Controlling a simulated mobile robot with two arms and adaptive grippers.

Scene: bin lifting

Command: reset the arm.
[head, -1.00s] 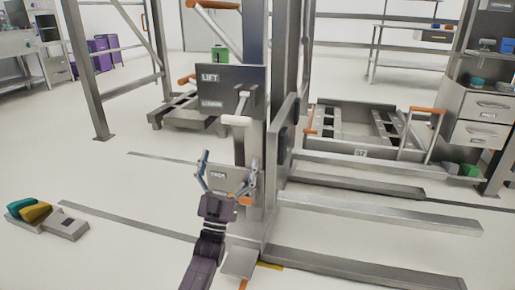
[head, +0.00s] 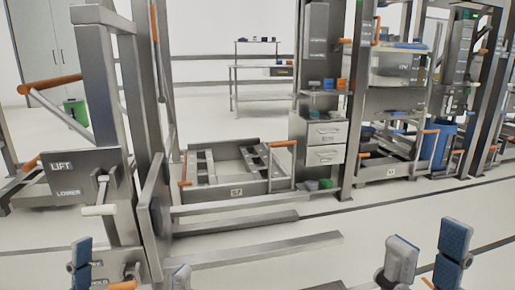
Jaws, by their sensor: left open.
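My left gripper (head: 130,271) is at the bottom left of the head view, its two blue-padded fingers spread apart with nothing seen between them. It appears in front of the lower panel of the lift post; I cannot tell whether it touches it. My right gripper (head: 429,250) is at the bottom right, its fingers apart and empty over the pale floor. Both arms are mostly cut off by the lower edge. The lift panel (head: 84,176) marked LIFT and LOWER, with a white-handled lever (head: 100,205), stands at the left.
Long grey fork beams (head: 255,250) extend right from the lift post. A drawer cabinet (head: 326,145), shelving racks and a blue bin (head: 438,147) are farther right. Open floor lies at centre right.

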